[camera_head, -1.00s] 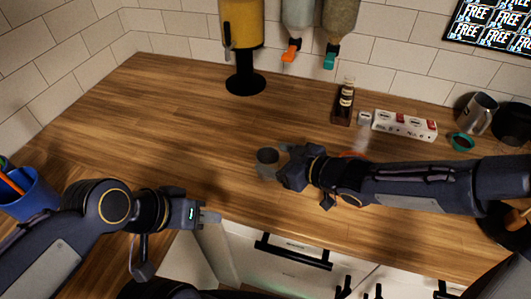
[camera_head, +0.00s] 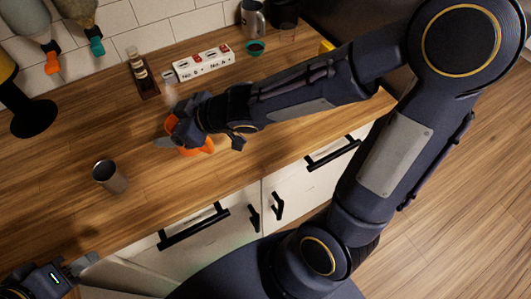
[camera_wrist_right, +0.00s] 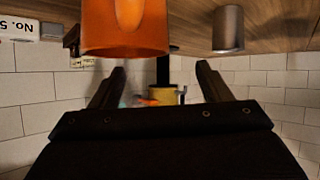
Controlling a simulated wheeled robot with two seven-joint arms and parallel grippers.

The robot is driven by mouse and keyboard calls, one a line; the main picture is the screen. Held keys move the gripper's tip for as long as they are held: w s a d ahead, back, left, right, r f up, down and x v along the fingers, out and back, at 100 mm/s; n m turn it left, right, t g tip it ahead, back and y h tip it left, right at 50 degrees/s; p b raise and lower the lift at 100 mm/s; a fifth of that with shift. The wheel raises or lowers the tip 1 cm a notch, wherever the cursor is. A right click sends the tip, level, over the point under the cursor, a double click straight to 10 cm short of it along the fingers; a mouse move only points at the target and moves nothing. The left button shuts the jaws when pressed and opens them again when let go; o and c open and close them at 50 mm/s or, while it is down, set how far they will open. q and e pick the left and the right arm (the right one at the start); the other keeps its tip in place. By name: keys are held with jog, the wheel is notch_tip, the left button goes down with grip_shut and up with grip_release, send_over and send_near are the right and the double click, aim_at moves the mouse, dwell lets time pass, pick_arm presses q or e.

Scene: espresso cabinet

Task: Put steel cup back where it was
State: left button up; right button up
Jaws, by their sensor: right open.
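The steel cup (camera_head: 110,177) stands upright on the wooden counter, left of my right gripper in the head view. It also shows in the right wrist view (camera_wrist_right: 228,28), apart from the fingers. My right gripper (camera_head: 164,142) is beside an orange cup (camera_head: 198,147), which it partly covers. In the right wrist view, my right gripper (camera_wrist_right: 158,85) has its fingers spread with nothing held between them; the orange cup (camera_wrist_right: 125,28) is close by. My left gripper (camera_head: 88,262) is low at the left edge, near the counter front; its jaw state is unclear.
A black dispenser base (camera_head: 35,117) is at left. The counter around the steel cup is clear.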

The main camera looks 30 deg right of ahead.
jog(key=s+d+r+m+h, duration=0.1)
jog(key=s+d+m+h, duration=0.25)
jog(key=d, duration=0.45)
jog(key=s+d+m+h, duration=0.3)
jog(key=d+m, duration=0.1)
jog(key=d, duration=0.4)
jog(key=s+m+g+y, duration=0.2)
jog(key=s+m+g, duration=0.1)
jog(key=s, duration=1)
jog(key=shift+s+a+f, duration=0.2)
jog(key=shift+s+f, duration=0.15)
jog(key=shift+f, duration=0.1)
jog(key=shift+m, duration=0.25)
